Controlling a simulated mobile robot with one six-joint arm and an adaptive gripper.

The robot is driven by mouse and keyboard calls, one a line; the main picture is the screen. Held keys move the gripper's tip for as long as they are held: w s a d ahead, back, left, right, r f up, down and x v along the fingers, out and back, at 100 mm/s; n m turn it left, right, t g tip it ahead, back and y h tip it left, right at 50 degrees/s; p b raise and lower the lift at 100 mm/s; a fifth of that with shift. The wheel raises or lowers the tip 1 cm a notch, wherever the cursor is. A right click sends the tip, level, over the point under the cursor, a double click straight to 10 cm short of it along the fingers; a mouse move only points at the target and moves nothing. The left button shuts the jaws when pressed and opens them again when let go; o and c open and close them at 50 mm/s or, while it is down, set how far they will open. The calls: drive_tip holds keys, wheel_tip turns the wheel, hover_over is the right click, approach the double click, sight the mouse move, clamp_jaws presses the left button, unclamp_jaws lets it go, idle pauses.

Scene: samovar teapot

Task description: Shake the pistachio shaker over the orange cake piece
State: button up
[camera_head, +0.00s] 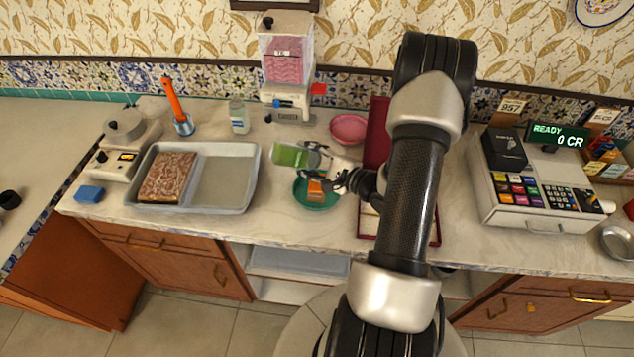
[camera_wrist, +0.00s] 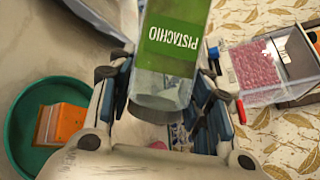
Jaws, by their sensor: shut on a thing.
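The pistachio shaker (camera_wrist: 172,50) is a clear container with a green label reading PISTACHIO. My gripper (camera_wrist: 165,95) is shut on it, one finger on each side. In the head view the shaker (camera_head: 296,156) lies tilted nearly sideways, pointing left from my gripper (camera_head: 335,175). The orange cake piece (camera_head: 316,189) sits on a teal plate (camera_head: 311,206), just below the shaker and gripper in the picture. In the wrist view the cake piece (camera_wrist: 68,122) shows at the left on the plate (camera_wrist: 22,118). The shaker's height above the plate is hard to tell.
A grey tray (camera_head: 236,177) with a brown slab (camera_head: 168,177) stands to the left. A dispenser with pink contents (camera_head: 287,68) and a pink bowl (camera_head: 348,129) stand behind. A dark red case (camera_head: 378,135) is right of the plate, and a cash register (camera_head: 530,185) stands farther right.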

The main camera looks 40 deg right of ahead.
wheel_tip(320, 180, down, 3)
drive_tip(key=shift+r+b, duration=0.1)
drive_tip(key=shift+b, duration=0.55)
drive_tip(key=shift+r, duration=0.1)
wheel_tip(320, 180, up, 3)
drive_tip(key=p, duration=0.3)
drive_tip(key=shift+f+b, duration=1)
drive_tip(key=shift+f, duration=0.65)
drive_tip(key=shift+r, duration=0.15)
drive_tip(key=shift+r, duration=0.1)
drive_tip(key=shift+p, duration=0.45)
